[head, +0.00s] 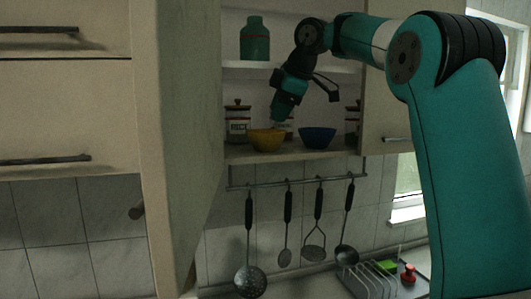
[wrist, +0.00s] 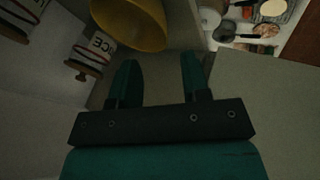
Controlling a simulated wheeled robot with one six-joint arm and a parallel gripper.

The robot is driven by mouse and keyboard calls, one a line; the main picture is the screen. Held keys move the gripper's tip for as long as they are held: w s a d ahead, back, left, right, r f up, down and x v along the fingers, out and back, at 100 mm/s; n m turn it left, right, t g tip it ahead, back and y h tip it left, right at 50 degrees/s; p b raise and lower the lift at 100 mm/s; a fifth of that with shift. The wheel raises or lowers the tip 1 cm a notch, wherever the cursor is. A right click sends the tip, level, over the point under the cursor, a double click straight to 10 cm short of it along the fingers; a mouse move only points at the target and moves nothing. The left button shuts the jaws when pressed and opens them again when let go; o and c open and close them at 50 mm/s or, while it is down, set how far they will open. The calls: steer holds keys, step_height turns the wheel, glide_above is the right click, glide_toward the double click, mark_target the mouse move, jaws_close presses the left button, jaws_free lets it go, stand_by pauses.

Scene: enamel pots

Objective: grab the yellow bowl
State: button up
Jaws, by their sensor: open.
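The yellow bowl (head: 266,140) sits upright on the lower shelf of the open wall cabinet in the head view. In the wrist view the yellow bowl (wrist: 135,22) is at the top, beyond my fingertips, partly cut off by the frame edge. My gripper (head: 278,118) reaches down just above the bowl's right side in the head view. In the wrist view my gripper (wrist: 158,68) has its two fingers apart with nothing between them. I cannot tell the exact gap between the fingertips and the bowl.
A blue bowl (head: 317,137) stands to the right on the same shelf. A labelled jar (head: 237,124) stands behind left. A teal jar (head: 255,40) is on the upper shelf (head: 240,65). An open cabinet door (head: 185,130) borders the left. Utensils hang from a rail (head: 238,186) below.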

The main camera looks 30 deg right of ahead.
mark_target(260, 148)
steer(key=b+x, duration=0.1)
steer(key=x, duration=0.8)
steer(key=shift+w+a+f, duration=0.1)
steer(key=shift+f, duration=0.05)
steer(key=shift+c, duration=0.2)
jaws_close()
